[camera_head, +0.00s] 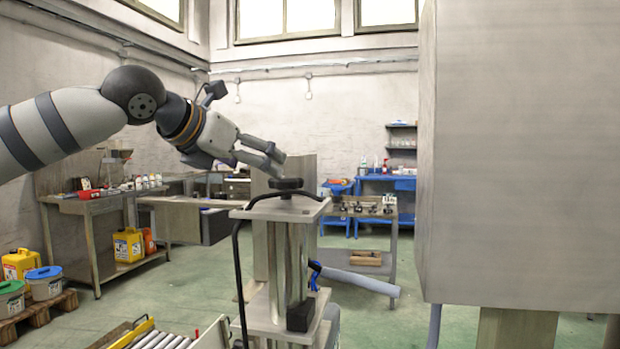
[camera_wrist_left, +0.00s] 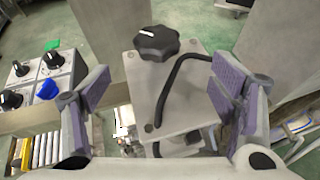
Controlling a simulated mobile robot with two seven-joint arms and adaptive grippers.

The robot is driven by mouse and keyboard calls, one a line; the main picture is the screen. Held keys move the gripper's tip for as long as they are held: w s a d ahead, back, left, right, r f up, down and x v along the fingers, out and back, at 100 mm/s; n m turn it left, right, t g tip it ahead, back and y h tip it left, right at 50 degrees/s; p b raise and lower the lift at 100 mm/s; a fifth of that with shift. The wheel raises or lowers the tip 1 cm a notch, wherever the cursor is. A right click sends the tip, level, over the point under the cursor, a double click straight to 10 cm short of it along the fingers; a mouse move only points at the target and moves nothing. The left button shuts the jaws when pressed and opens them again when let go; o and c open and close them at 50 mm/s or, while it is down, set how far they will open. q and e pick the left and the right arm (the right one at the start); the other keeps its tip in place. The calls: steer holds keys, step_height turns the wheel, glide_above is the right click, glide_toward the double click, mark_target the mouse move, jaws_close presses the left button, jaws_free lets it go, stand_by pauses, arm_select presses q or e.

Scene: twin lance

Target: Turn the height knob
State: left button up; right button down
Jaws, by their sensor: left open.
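The height knob (camera_head: 286,184) is a black lobed knob on top of a metal column with a flat top plate (camera_head: 262,209). In the left wrist view the knob (camera_wrist_left: 156,43) stands on the plate (camera_wrist_left: 172,112), ahead of and between the spread fingers. My left gripper (camera_head: 274,164) is open just above and to the left of the knob in the head view. Its fingers (camera_wrist_left: 155,105) look apart from the knob and hold nothing. A black cable (camera_wrist_left: 178,75) curves over the plate beside the knob. My right gripper is not in view.
A large grey box-shaped body (camera_head: 525,150) fills the right side. A panel with several black knobs (camera_wrist_left: 40,80) shows at the left in the wrist view. A roller conveyor (camera_head: 165,338) lies low at the front. Workbenches (camera_head: 100,205) stand behind.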

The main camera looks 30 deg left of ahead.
mark_target(284, 177)
arm_select(q)
steer(key=x, duration=1.1)
steer(key=shift+w+a+r, duration=0.1)
steer(key=shift+w+a, duration=0.15)
steer(key=shift+w, duration=0.2)
steer(key=c, duration=1.2)
